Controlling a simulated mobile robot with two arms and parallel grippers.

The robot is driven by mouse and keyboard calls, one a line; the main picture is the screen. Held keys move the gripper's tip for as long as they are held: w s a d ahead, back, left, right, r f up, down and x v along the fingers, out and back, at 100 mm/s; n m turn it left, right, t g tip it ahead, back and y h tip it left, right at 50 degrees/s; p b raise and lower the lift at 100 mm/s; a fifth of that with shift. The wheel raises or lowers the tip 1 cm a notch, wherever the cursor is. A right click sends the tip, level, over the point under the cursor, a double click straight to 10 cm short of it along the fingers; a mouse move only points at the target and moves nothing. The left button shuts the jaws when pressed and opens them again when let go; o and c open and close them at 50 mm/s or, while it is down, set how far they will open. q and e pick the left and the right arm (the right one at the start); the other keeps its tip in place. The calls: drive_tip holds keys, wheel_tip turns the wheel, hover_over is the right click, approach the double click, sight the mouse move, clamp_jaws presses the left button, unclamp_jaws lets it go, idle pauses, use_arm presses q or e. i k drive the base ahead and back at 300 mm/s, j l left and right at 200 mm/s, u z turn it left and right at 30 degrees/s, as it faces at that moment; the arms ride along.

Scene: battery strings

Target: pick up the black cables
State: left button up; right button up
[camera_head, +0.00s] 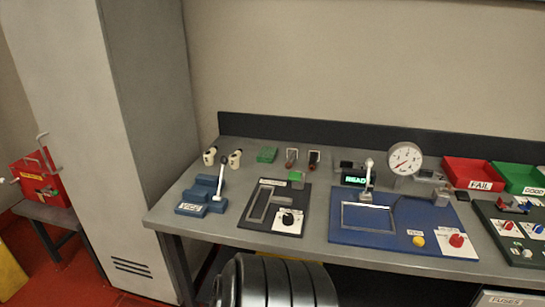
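I cannot clearly make out any black cables. Two small dark pieces with reddish parts, the left one (291,157) and the right one (314,159), stand at the back of the grey workbench (190,232). They are too small to identify. Neither of my grippers is in view.
The bench holds a blue vise (204,196), a black panel with a knob (258,226), a blue panel (380,252), a round gauge (404,159) and a red FAIL bin (473,174). A tall grey cabinet (120,120) stands left. A dark ribbed shape (275,283) blocks the front.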

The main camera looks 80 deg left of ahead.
sight(312, 159)
drive_tip(key=u, duration=2.5)
